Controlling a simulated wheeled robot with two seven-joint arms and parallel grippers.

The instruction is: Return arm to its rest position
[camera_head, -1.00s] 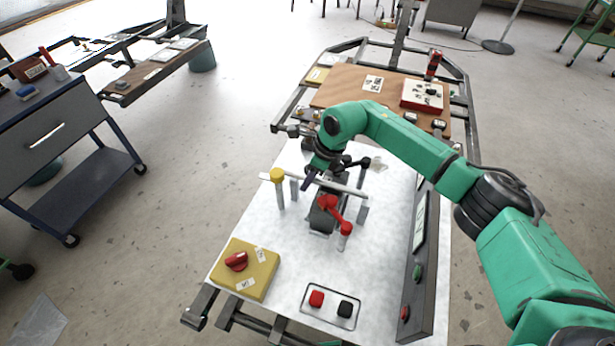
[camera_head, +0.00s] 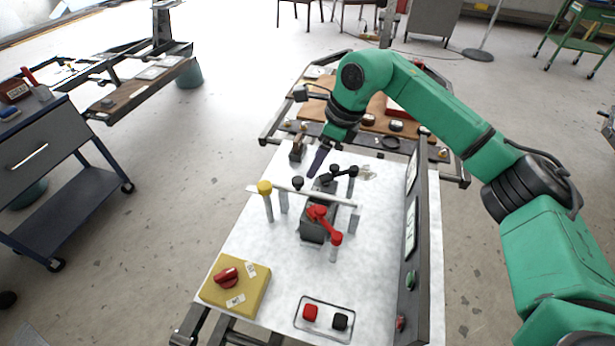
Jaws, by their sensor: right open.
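My right arm comes in from the right and reaches over the far part of the white workbench (camera_head: 265,240). Its right gripper (camera_head: 316,165) points down, open and empty, above the far side of the spring fixture. The fixture has a grey rail (camera_head: 325,195), a yellow-capped post (camera_head: 266,200), a dark block (camera_head: 312,232) and a red lever (camera_head: 323,222). Black-knobbed levers (camera_head: 343,172) stand just right of the gripper. The gripper looks apart from the fixture. My left arm and gripper are not in view.
A yellow box with a red rotary switch (camera_head: 235,285) sits at the front left, beside a panel with red and black buttons (camera_head: 325,319). A dark control panel (camera_head: 410,240) lines the right edge. A wooden board lies behind my arm. A blue-grey cart (camera_head: 60,150) stands left, across open floor.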

